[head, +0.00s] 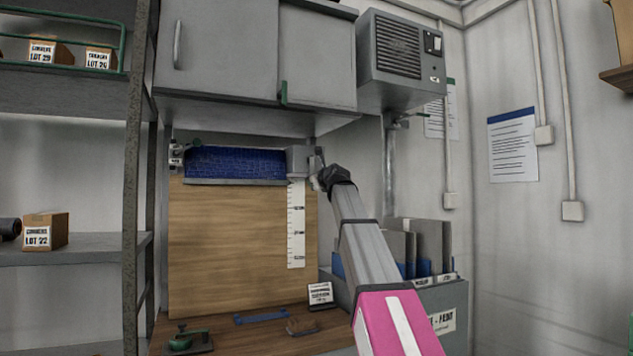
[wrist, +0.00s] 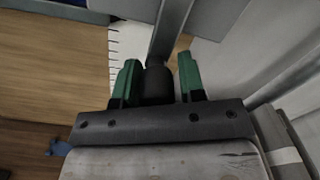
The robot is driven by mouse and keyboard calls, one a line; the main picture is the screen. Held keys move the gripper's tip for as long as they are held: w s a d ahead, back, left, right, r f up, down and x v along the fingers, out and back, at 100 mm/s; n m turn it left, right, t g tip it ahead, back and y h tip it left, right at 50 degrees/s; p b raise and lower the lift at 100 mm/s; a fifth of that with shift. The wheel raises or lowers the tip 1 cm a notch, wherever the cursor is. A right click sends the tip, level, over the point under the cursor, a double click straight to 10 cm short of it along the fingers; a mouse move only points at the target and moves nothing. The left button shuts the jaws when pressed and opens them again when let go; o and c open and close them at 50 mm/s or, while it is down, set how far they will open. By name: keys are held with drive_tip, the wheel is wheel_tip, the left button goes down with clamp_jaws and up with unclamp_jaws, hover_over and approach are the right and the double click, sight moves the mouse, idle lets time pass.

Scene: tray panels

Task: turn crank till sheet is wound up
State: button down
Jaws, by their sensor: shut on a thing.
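The blue sheet (head: 237,164) is on a roller at the top of a wooden board (head: 240,240), with a short length showing and a straight lower edge. A grey bracket (head: 299,161) holds the roller's right end, where the crank is. My gripper (head: 322,180) is at the crank, right of the bracket. In the wrist view, my gripper's green fingers (wrist: 157,80) are shut on the dark crank handle (wrist: 157,84). The grey crank arm (wrist: 170,32) runs upward from the handle. In the head view, my wrist hides most of the crank.
A white measuring scale (head: 296,225) runs down the board's right side. Cabinets (head: 255,50) hang above. A grey bin with folders (head: 445,300) stands at right, shelves (head: 75,243) at left.

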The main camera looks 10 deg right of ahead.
drive_tip(key=shift+s+a, duration=0.1)
drive_tip(key=shift+a, duration=0.1)
drive_tip(key=c, duration=0.8)
unclamp_jaws()
drive_tip(key=shift+a+r, duration=0.1)
drive_tip(key=shift+a, duration=0.05)
drive_tip(key=shift+c, duration=0.2)
drive_tip(key=shift+s+d, duration=0.2)
drive_tip(key=v, duration=1)
drive_tip(key=shift+s, duration=0.2)
